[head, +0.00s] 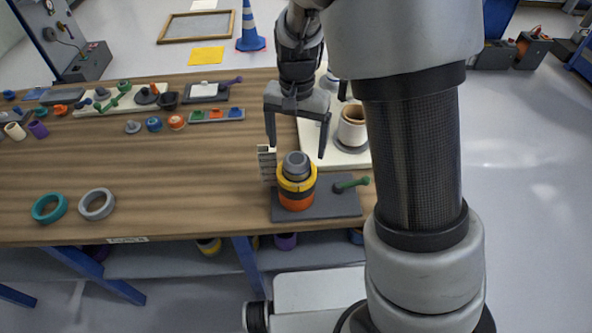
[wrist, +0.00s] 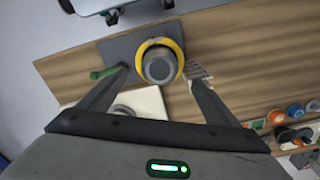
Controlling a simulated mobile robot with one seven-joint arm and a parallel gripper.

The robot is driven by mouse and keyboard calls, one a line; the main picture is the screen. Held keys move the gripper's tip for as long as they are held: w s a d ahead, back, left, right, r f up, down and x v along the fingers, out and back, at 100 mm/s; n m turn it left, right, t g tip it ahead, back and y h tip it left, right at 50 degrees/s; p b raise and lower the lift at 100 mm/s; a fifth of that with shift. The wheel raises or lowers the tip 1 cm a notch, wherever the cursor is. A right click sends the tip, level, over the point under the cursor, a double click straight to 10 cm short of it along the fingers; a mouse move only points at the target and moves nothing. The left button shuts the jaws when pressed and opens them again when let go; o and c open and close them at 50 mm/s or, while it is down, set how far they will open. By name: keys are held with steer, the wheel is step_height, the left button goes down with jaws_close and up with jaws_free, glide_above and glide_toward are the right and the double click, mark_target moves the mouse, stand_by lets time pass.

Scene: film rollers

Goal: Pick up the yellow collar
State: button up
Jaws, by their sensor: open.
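The yellow collar (head: 297,180) sits around a stack on a dark grey base plate (head: 335,204), with a grey cap (head: 296,165) rising through it and an orange ring (head: 297,202) below. My gripper (head: 297,150) is open and points down, its two fingers apart above and behind the stack. In the wrist view the yellow collar (wrist: 181,62) shows as a ring around the grey cap (wrist: 159,66), beyond and between my fingertips (wrist: 156,72). I see no contact between the fingers and the collar.
A green-handled pin (head: 351,185) lies on the base plate to the right. A grey ribbed block (head: 267,163) stands close left of the stack. A white board with a cream roller (head: 352,127) is behind. Teal (head: 49,208) and grey rings (head: 96,204) lie left; the middle table is clear.

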mark_target(297, 159)
step_height(297, 159, down, 3)
steer(key=f, duration=0.4)
steer(key=shift+s, duration=0.4)
steer(key=shift+f, duration=0.6)
steer(key=c, duration=0.9)
